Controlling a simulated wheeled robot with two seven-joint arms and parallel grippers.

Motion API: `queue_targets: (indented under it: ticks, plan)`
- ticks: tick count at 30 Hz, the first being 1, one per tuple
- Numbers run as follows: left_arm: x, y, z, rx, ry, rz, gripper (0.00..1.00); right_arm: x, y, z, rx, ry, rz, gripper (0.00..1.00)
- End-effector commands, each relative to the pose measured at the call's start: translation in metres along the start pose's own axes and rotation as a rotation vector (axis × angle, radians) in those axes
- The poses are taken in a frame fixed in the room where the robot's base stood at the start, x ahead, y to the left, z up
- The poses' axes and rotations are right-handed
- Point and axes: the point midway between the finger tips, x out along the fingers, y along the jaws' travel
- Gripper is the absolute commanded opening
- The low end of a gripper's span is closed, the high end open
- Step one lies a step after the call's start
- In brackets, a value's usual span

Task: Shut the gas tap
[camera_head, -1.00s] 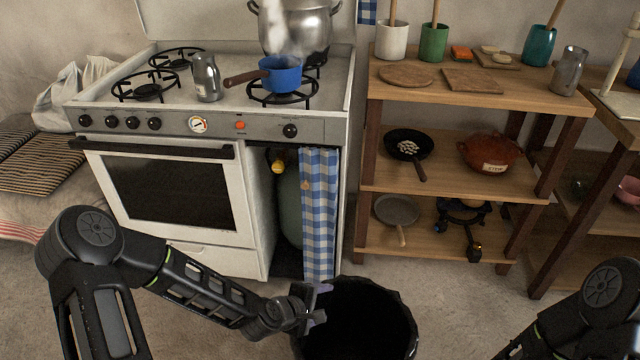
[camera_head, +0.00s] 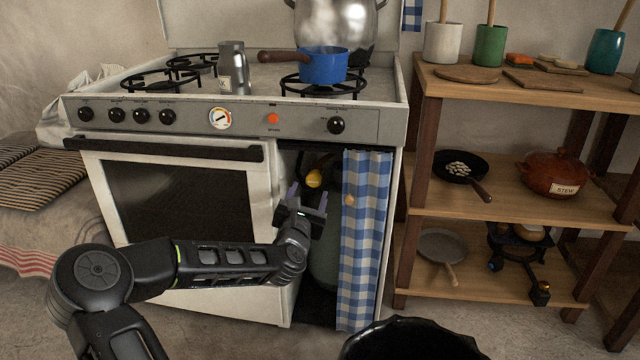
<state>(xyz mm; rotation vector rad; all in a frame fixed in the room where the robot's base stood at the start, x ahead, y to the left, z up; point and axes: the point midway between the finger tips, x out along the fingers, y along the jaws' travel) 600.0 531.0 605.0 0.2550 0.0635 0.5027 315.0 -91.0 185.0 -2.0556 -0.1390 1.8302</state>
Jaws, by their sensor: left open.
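The gas tap shows as a yellow knob (camera_head: 314,178) in the open compartment of the stove, to the right of the oven door. A green gas cylinder (camera_head: 325,262) stands below it, partly hidden by my gripper and a curtain. My left gripper (camera_head: 308,198) is open and empty, with its fingers pointing up toward the compartment, just below the yellow knob in the picture. I cannot tell whether it touches the knob. My right gripper is not in view.
A blue checked curtain (camera_head: 365,235) hangs at the compartment's right side. The oven door (camera_head: 180,205) is to the left. A blue pot (camera_head: 323,66) sits on a burner above. A black bin (camera_head: 410,340) stands on the floor in front, and a wooden shelf (camera_head: 500,190) stands right.

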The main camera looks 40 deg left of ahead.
Motion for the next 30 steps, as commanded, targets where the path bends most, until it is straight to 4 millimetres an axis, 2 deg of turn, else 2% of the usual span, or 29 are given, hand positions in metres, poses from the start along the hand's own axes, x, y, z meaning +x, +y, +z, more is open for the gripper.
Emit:
queue_targets:
  ticks: [8,18,21,30]
  plan:
    - [0.013,-0.001,-0.003,0.0,0.0,-0.001,0.59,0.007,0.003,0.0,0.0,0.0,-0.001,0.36]
    - [0.064,-0.002,-0.003,-0.001,0.0,-0.001,0.59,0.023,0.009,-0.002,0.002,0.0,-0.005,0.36]
    - [0.073,-0.001,-0.002,-0.001,0.0,-0.001,0.59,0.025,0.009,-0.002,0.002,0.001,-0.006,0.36]
    - [0.078,-0.001,-0.001,0.002,0.002,-0.002,0.59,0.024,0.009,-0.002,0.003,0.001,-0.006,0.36]
